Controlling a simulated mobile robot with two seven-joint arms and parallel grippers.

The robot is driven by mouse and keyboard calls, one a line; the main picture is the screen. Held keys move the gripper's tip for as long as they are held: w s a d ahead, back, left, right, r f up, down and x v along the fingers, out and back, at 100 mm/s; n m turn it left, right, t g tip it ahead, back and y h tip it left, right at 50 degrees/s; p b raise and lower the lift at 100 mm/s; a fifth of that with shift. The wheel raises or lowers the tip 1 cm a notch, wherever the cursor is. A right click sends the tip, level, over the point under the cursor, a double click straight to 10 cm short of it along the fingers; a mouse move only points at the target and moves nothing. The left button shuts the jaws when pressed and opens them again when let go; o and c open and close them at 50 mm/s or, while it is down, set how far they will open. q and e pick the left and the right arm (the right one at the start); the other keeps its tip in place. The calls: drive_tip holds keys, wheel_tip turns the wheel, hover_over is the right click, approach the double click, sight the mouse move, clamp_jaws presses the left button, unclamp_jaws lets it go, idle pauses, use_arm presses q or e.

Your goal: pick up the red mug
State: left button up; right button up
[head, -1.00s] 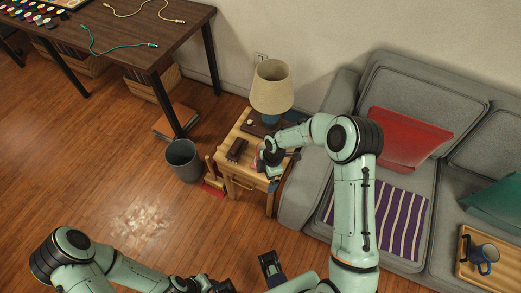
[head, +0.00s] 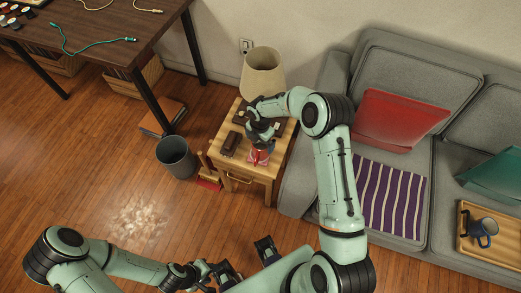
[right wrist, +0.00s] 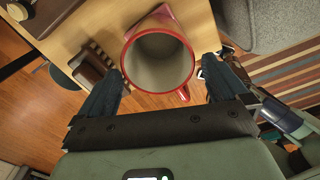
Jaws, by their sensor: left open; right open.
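The red mug (head: 257,157) stands on the small wooden side table (head: 228,166), partly hidden by my right gripper (head: 262,146) in the head view. In the right wrist view the mug (right wrist: 158,62) shows its open top, a red rim and a pale, empty-looking inside. Its red handle points to the lower right. My right gripper (right wrist: 163,72) is open, with one finger on each side of the mug's lower part in the picture. I cannot tell how deep the mug sits between them. My left gripper (head: 243,255) is open and empty, low in the head view.
A dark brown case (head: 231,143) lies left of the mug. A lamp (head: 263,75) stands at the table's back. A grey bin (head: 175,156) stands left of the table, and the grey sofa (head: 300,185) is close on the right. Open floor lies in front.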

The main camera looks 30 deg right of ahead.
sight(260, 146)
wheel_tip(260, 146, down, 4)
drive_tip(key=shift+a+f, duration=0.1)
drive_tip(key=shift+f, duration=0.05)
drive_tip(key=c, duration=1)
drive_tip(key=shift+c, duration=0.2)
